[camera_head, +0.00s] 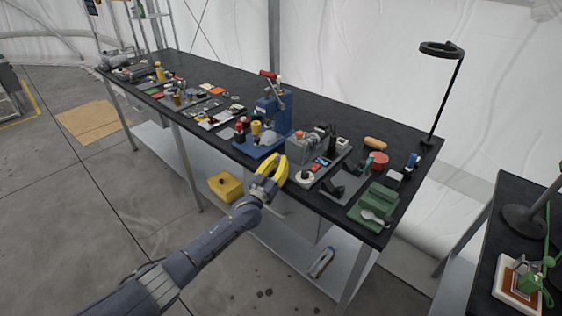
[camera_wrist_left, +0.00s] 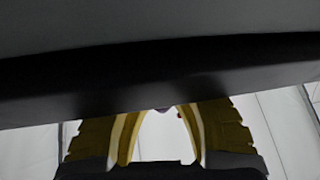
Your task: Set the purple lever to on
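My left gripper (camera_head: 273,166), with yellow fingers, is at the front edge of the long black workbench (camera_head: 330,108). Its fingers are spread with a gap between them, and nothing is visibly held. In the left wrist view the gripper (camera_wrist_left: 163,112) shows below a dark slab-like edge that covers the fingertips. A tiny purple patch (camera_wrist_left: 163,109) shows between the fingers at that edge; I cannot tell whether it is the purple lever. No purple lever can be made out in the head view. My right gripper is not in view.
A blue press (camera_head: 270,112) with a red handle stands behind my left gripper. A grey machine (camera_head: 304,148), a green tray (camera_head: 374,206) and several small items crowd the bench's near end. A black lamp (camera_head: 443,90) rises at the back. A yellow bin (camera_head: 225,186) sits below.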

